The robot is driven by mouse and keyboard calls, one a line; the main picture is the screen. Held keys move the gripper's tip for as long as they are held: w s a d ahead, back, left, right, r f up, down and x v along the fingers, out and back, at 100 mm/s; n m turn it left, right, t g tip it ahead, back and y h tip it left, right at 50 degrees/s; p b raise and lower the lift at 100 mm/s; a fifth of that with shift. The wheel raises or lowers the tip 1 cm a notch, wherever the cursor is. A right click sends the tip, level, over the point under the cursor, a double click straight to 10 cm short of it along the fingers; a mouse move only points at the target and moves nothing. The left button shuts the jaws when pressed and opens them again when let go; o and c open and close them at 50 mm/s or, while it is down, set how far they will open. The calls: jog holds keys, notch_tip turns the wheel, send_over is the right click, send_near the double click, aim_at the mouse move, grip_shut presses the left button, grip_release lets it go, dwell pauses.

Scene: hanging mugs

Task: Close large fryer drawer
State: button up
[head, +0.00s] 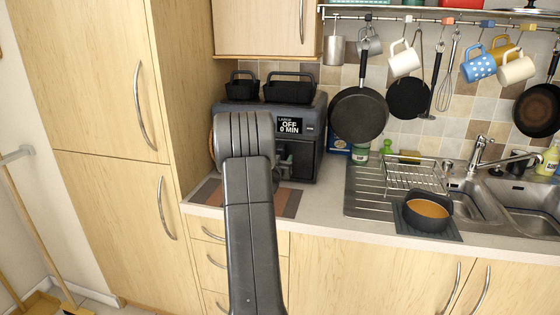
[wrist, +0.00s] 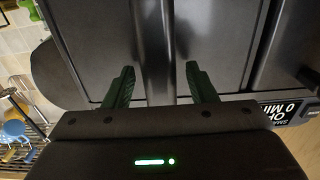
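The black fryer (head: 308,160) stands on the counter against the tiled wall. Its display reads "LARGE OFF 0 MIN". In the head view my arm covers much of its front, so I cannot tell how far the large drawer is open. In the wrist view the picture is inverted, and a glossy dark drawer front (wrist: 100,35) fills the upper part. A dark upright bar, seemingly its handle (wrist: 155,40), shows between the fingers. My gripper (wrist: 160,67) is open, with its dark green fingers apart close to this front; contact is unclear. The head view hides the fingers.
Two black baskets (head: 289,90) sit on top of the fryer. A pan (head: 357,114) and mugs (head: 403,59) hang to its right. A drying rack (head: 412,174), an orange-filled pot (head: 427,212) and the sink lie further right. A tall wooden cabinet (head: 108,200) stands at left.

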jog(key=b+v, duration=0.2)
jog(key=v, duration=1.2)
jog(key=shift+b, duration=0.35)
jog(key=shift+w, duration=0.15)
jog(key=p+x, duration=0.2)
jog(key=x, duration=1.1)
jog(key=shift+w+d+p, duration=0.15)
jog(key=shift+w+p, duration=0.2)
jog(key=shift+p, duration=0.05)
jog(key=shift+s+f, duration=0.1)
jog(key=shift+s, duration=0.15)
jog(key=shift+v, duration=0.8)
jog(key=shift+w, duration=0.1)
